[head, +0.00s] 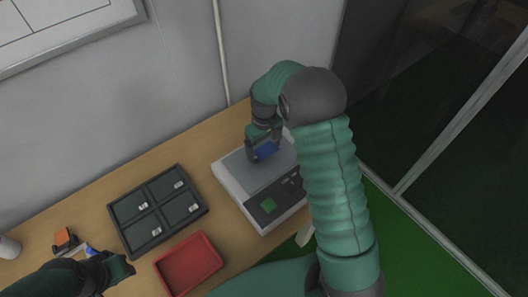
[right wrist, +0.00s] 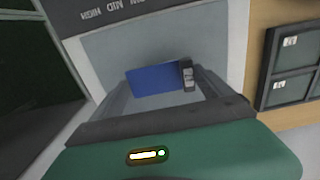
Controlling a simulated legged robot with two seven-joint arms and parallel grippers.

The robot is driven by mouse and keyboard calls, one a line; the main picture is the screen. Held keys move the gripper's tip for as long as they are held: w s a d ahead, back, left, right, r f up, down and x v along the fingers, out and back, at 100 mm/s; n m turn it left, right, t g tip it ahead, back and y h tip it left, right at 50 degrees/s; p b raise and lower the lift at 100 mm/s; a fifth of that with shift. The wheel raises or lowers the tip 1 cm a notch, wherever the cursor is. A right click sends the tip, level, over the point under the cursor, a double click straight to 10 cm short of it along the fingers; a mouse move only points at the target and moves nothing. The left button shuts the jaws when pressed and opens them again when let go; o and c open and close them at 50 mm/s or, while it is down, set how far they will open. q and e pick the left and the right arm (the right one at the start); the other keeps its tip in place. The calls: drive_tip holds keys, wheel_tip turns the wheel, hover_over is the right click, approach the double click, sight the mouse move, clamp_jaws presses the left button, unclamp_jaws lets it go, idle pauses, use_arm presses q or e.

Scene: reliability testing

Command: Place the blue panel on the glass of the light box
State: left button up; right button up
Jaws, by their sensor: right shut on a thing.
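The light box (head: 228,190) is a pale grey unit at the back right of the table, with a grey glass plate (head: 240,172) on top. My right gripper (head: 264,146) is over the glass, shut on the blue panel (head: 265,151). In the right wrist view the blue panel (right wrist: 153,80) is at the fingertips, with the grey glass (right wrist: 200,45) behind it. I cannot tell whether the panel touches the glass. My left gripper (head: 122,267) is low at the left; its fingers do not show clearly.
A dark tray with four compartments (head: 150,206) holding labels lies left of the light box. A red bin (head: 188,264) is in front of it. An orange object (head: 65,239) and a white cup (head: 8,247) are at the far left. A wall is behind the table.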

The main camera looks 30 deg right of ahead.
sight(263, 153)
drive_tip(key=shift+s+a+f, duration=0.1)
drive_tip(key=shift+a+f, duration=0.05)
drive_tip(key=shift+f, duration=1.65)
drive_tip(key=o, duration=1.1)
drive_tip(key=shift+a, duration=0.1)
wheel_tip(263, 153, up, 12)
drive_tip(key=s+a+t, duration=0.1)
drive_tip(key=s+a, duration=0.2)
drive_tip(key=s, duration=0.2)
drive_tip(key=s+a+f, duration=0.1)
drive_tip(key=s+a, duration=0.3)
drive_tip(key=s, duration=0.1)
drive_tip(key=s+a+f+m+t, duration=0.1)
drive_tip(key=s+a, duration=0.3)
drive_tip(key=s, duration=0.2)
drive_tip(key=shift+a+f+t, duration=0.15)
drive_tip(key=shift+t, duration=0.15)
